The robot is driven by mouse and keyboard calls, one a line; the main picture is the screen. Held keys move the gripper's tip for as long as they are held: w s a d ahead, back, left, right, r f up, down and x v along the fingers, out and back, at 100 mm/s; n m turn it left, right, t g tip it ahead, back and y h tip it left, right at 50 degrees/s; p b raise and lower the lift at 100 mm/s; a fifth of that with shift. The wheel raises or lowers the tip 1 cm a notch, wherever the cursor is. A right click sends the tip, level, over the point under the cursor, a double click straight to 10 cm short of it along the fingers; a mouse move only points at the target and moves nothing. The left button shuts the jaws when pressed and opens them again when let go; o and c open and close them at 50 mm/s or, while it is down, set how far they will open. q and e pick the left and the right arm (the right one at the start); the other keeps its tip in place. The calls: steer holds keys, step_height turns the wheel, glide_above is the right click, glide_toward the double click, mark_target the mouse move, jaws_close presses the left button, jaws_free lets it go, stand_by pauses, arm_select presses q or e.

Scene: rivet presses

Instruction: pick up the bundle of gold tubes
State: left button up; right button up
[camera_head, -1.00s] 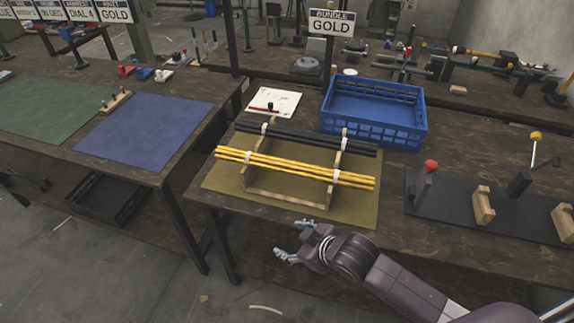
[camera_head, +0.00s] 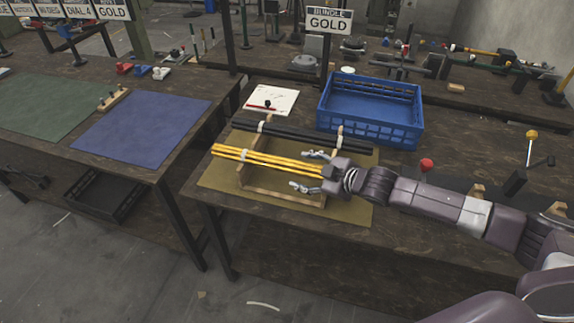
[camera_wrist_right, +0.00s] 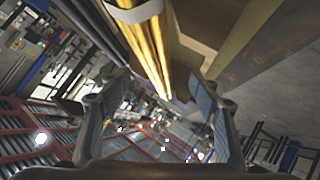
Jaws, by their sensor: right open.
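The bundle of gold tubes (camera_head: 262,161) rests across a wooden rack (camera_head: 281,196) on an olive mat, tied with white bands. A bundle of black tubes (camera_head: 287,133) lies behind it on the same rack. My right gripper (camera_head: 308,170) is open at the right part of the gold bundle, and its hand hides the bundle's right end. In the right wrist view the gold tubes (camera_wrist_right: 150,52) with a white band run down between the two open fingers (camera_wrist_right: 160,112); no finger clearly touches them. My left gripper is not in view.
A blue crate (camera_head: 371,108) stands behind the rack at the right. A white sheet (camera_head: 271,99) with a red-and-black item lies behind the rack at the left. A black fixture with a red knob (camera_head: 426,165) is partly behind my right arm. The table's front edge (camera_head: 300,230) is close.

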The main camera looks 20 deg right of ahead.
mark_target(292, 166)
steer(key=x, duration=0.2)
steer(key=p+x, duration=0.1)
steer(key=x, duration=0.2)
steer(key=shift+w+a+r, duration=0.15)
steer(key=shift+w+r, duration=0.1)
steer(key=shift+r, duration=0.05)
steer(key=shift+w+a+f, duration=0.2)
steer(key=shift+w+f, duration=0.25)
steer(key=shift+w, duration=0.05)
jaws_close()
steer(key=shift+r, duration=0.2)
